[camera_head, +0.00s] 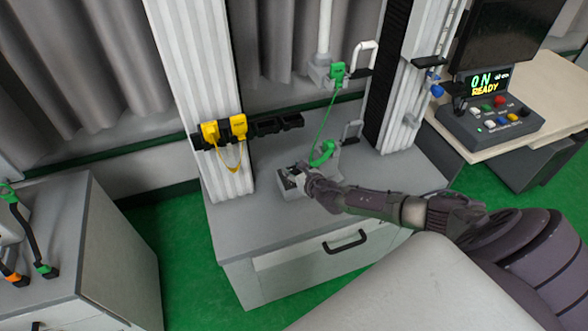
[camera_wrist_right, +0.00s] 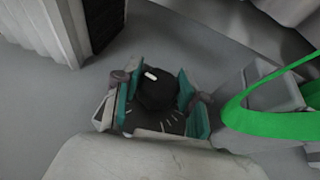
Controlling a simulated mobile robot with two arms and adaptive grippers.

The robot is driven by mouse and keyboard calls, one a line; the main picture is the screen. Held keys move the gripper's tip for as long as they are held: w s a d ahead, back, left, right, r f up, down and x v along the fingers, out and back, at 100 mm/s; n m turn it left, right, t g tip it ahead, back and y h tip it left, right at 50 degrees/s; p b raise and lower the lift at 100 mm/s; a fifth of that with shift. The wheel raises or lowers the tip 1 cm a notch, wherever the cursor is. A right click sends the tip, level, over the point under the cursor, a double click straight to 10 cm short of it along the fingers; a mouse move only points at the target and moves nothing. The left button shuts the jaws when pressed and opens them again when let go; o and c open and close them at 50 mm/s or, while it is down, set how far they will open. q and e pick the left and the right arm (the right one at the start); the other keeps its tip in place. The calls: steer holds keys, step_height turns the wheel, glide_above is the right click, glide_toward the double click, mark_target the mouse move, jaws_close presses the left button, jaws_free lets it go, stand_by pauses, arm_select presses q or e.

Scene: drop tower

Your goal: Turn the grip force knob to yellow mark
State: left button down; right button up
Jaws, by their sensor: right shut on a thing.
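The grip force knob (camera_wrist_right: 157,90) is a round black knob with a white pointer line on its top. It sits on a dark dial plate with white tick marks (camera_wrist_right: 170,122). My right gripper (camera_wrist_right: 157,95) is shut on the knob, with a teal finger pad on either side of it. In the head view my right gripper (camera_head: 303,179) is at the small grey knob box (camera_head: 284,180) on top of the grey cabinet, and it hides most of the knob. No yellow mark can be made out on the visible part of the dial. My left gripper is not in view.
A green cable (camera_head: 322,153) and plug stand right beside the gripper. Yellow plugs (camera_head: 238,127) hang on a black rack behind. White columns rise on both sides. A control box reading "ON READY" (camera_head: 490,115) stands on the right table. The cabinet top's front left (camera_head: 245,220) is clear.

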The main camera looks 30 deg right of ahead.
steer(key=shift+a+r+m+h+p, duration=0.15)
steer(key=shift+r+m+h+p, duration=0.05)
steer(key=shift+m+h+p, duration=0.75)
steer(key=shift+m+g+h+p, duration=0.4)
steer(key=shift+m+h+p, duration=0.25)
steer(key=shift+h+p, duration=0.2)
steer(key=shift+f+m+g+h, duration=0.15)
steer(key=shift+m+g+h, duration=0.25)
steer(key=shift+m+h, duration=0.5)
steer(key=shift+f+m+g+h, duration=0.1)
steer(key=shift+m+g+h, duration=0.4)
steer(key=shift+m+h, duration=0.45)
steer(key=shift+f+m+g+h+b, duration=0.1)
steer(key=shift+m+g+h+b, duration=0.35)
steer(key=shift+m+g+h, duration=0.35)
steer(key=shift+m+g+h+b, duration=0.65)
steer(key=shift+m+g+b, duration=0.15)
steer(key=shift+m, duration=0.15)
steer(key=m+g+h+b, duration=0.1)
steer(key=m+g+b, duration=0.2)
steer(key=g+b, duration=0.1)
steer(key=shift+m+h, duration=0.4)
steer(key=shift+m+g+h+b, duration=0.3)
steer(key=shift+m+g+b, duration=0.4)
steer(key=shift+b, duration=0.3)
steer(key=shift+r, duration=0.2)
